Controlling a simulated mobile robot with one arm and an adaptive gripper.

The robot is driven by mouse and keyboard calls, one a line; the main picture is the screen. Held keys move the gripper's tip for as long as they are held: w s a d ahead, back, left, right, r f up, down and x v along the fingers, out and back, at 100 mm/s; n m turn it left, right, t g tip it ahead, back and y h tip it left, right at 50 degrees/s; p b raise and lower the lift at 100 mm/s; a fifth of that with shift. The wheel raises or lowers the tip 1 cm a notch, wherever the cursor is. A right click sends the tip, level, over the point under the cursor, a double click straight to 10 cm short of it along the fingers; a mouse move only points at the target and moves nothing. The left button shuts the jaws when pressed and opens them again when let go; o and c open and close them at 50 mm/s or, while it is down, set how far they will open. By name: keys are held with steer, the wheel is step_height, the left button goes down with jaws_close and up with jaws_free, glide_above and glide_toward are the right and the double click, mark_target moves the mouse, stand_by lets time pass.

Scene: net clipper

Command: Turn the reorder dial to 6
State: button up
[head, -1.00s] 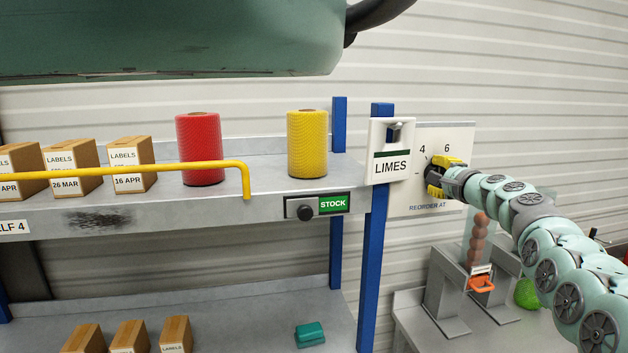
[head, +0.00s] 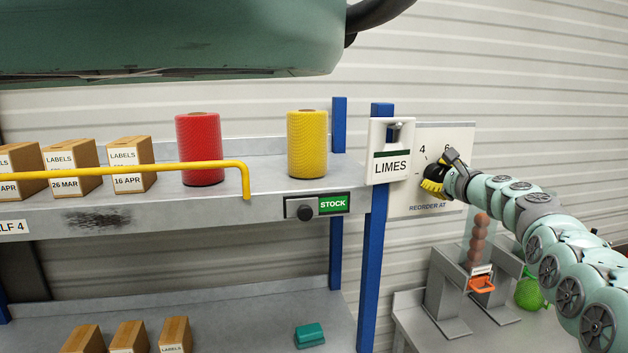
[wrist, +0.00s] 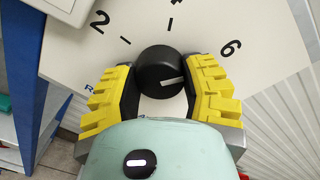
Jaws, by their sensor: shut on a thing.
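The reorder dial (wrist: 158,70) is a round black knob on a white panel (wrist: 80,42). In the wrist view, 2 is at its upper left, a cut-off mark is above and 6 is at its right. Its white pointer line points right and slightly up, roughly towards the 6; the finger covers the area of the 6 tick, so exact alignment cannot be told. My gripper (wrist: 163,82), with yellow ribbed fingers, is shut on the dial, one finger on each side. In the head view my gripper (head: 441,174) hides the dial and part of the 6.
A LIMES sign (head: 391,166) and blue post (head: 372,230) stand just left of the panel (head: 412,200). The shelf (head: 265,196) holds red and yellow net rolls and label boxes. Below my arm is a bench with a grey stand (head: 447,290) and a green net bag (head: 529,293).

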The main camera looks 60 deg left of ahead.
mark_target(437, 130)
steer(key=shift+f, duration=0.1)
stand_by(0.3)
steer(key=o, duration=1.2)
steer(key=shift+o, duration=0.2)
steer(key=shift+w+r, duration=0.1)
steer(key=shift+r, duration=0.5)
step_height(437, 130, up, 9)
